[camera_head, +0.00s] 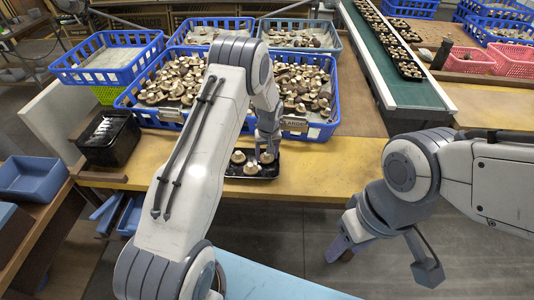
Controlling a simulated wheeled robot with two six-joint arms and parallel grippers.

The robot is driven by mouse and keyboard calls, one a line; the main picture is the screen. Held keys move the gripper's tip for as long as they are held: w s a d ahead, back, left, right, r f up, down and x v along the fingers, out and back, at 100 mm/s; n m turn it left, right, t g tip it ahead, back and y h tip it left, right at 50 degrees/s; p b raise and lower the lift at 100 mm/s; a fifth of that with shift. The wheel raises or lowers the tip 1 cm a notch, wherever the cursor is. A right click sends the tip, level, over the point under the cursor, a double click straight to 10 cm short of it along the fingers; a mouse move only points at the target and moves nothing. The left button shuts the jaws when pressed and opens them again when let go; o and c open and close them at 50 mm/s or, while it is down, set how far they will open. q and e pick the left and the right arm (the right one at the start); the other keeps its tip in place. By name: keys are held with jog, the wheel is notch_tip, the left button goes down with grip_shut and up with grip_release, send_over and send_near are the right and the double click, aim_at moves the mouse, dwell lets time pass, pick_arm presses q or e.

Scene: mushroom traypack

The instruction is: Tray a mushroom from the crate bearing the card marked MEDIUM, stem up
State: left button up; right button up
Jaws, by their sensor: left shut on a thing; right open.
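Two blue crates of brown-capped mushrooms stand side by side on the yellow table, a left crate (127,101) and a right crate (334,118). Each has a small card on its front, the left card (171,114) and the right card (294,124); the lettering is too small to read. A black tray (274,175) in front of them holds a few mushrooms (251,168), stems showing pale. My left gripper (266,150) points down at the tray's right part, shut on a mushroom that its fingers mostly hide. My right gripper (386,262) is open and empty, over the floor in front of the table.
More blue crates (107,61) stand behind. A green conveyor (408,92) with filled black trays runs at the right. Pink baskets (468,60) are at the far right. The yellow table right of the tray is clear.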

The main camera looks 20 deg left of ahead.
pick_arm(q)
jog(key=o, duration=1)
notch_tip(320, 180, up, 10)
jog(key=s+b, duration=0.1)
jog(key=shift+d+r, duration=0.25)
jog(key=shift+d, duration=0.1)
jog(key=s+d+r+m, duration=0.6)
jog(key=s+d+r, duration=0.4)
jog(key=s+d, duration=0.35)
jog(key=s+d+r+m, duration=0.1)
jog(key=s+m, duration=0.1)
jog(key=s, duration=0.5)
jog(key=s+d+r+m+h, duration=0.1)
jog(key=s+m, duration=0.2)
jog(key=s, duration=0.5)
jog(key=s+d+r+m+g, duration=0.1)
jog(key=s+m, duration=0.1)
jog(key=s, duration=0.5)
jog(key=shift+s+d+r+h, duration=0.2)
jog(key=shift+d+r+h, duration=0.1)
jog(key=shift+d+h, duration=0.1)
